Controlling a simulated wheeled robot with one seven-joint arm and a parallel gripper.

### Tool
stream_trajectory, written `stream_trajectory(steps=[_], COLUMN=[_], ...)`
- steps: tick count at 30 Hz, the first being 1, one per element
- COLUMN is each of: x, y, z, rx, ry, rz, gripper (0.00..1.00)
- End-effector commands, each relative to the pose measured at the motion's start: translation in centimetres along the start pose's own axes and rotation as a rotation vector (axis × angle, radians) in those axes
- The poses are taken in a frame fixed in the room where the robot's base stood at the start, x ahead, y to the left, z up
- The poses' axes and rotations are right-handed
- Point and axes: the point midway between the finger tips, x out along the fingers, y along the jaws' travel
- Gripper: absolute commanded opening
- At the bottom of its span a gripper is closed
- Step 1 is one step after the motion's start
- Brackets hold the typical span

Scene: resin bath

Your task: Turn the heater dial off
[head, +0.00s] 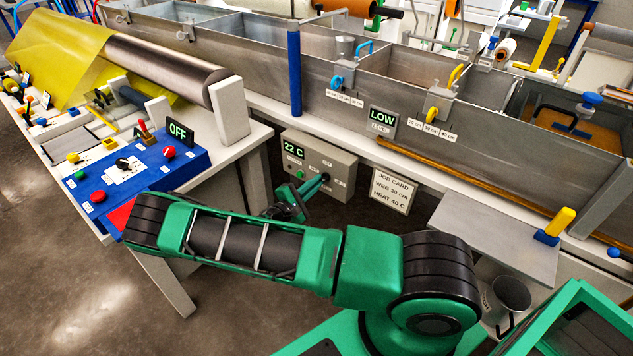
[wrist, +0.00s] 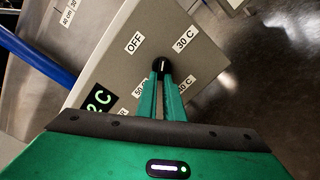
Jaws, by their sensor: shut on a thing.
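The heater box (head: 340,165) is a grey panel under the long bath, with a lit display (head: 293,150) reading 22 C. In the wrist view its panel (wrist: 200,62) carries the labels OFF, 30 C and others partly hidden by my fingers. The black heater dial (wrist: 161,63) sits between these labels. Its white mark appears to point upward in the picture, roughly between OFF and 30 C. My gripper (wrist: 162,77) is shut on the dial. In the head view my gripper (head: 322,180) reaches the box front and hides the dial.
A job card (head: 391,189) reading WEB 30 cm, HEAT 40 C hangs right of the box. A blue control panel (head: 135,175) with a sign reading OFF is at the left. A blue post (head: 295,70) stands above the box. A grey shelf (head: 490,235) juts out at right.

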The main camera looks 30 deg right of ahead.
Motion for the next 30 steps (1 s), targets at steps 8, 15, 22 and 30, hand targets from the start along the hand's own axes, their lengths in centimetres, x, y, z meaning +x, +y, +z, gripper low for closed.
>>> stream_trajectory(steps=[8,15,22,30], x=[-0.21,-0.17,-0.1,-0.03], y=[-0.08,-0.17,-0.15,-0.06], z=[-0.24,-0.11,0.1,0.19], rx=[-0.259,-0.485,-0.684,-0.71], ry=[0.007,0.004,0.0,-0.002], rz=[0.005,0.009,0.013,0.013], gripper=[0.0,0.0,0.0,0.0])
